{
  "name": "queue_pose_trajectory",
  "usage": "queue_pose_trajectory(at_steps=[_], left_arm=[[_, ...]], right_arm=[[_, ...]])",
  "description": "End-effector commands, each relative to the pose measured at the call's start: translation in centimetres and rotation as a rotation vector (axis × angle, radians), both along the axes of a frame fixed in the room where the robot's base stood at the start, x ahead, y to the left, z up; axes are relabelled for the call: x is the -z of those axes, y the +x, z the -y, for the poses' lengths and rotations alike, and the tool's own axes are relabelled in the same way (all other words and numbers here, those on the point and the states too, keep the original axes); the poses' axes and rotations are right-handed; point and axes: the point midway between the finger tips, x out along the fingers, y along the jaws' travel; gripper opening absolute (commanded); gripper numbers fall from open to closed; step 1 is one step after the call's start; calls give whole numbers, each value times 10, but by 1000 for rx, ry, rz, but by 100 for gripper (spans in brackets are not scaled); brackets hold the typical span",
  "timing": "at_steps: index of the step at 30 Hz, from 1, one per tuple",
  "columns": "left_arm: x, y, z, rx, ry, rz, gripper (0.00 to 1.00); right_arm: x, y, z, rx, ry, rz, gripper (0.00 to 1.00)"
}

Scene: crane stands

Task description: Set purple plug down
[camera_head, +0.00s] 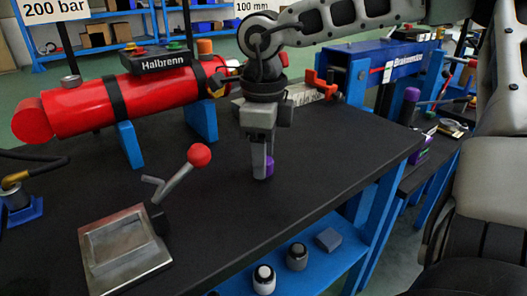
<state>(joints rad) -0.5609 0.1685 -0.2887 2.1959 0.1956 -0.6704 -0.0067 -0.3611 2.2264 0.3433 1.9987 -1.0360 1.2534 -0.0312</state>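The purple plug (269,167) is at the fingertips of my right gripper (262,166), low over the black bench top (330,165). The near finger hides part of the plug, and only its right side shows. The gripper points straight down and appears shut on the plug, which looks upright. The plug's lower end is at or very close to the bench top; I cannot tell whether it touches. My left gripper is not in view.
A red cylinder (75,108) on blue supports lies at the back left. A lever with a red ball (199,155) and a metal plate (125,250) stand front left. A blue beam (385,62) is behind right. Bench top right of the plug is clear.

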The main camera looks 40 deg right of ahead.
Motion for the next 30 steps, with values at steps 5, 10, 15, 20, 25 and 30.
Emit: queue_pose_trajectory(at_steps=[5, 10, 15, 20, 25, 30], left_arm=[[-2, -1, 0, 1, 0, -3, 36], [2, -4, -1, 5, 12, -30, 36], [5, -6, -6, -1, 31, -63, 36], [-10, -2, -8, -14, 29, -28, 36], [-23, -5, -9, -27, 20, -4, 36], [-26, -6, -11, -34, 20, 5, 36]], right_arm=[[-3, 0, 0, 0, 0, 0, 50], [-23, 1, 0, 1, -1, 4, 50], [-61, 1, 0, 1, 0, 5, 50], [-93, 1, 0, 1, -1, 3, 50], [-115, 0, 0, 0, -2, 1, 50], [-123, 0, 0, 0, 0, 0, 50]])
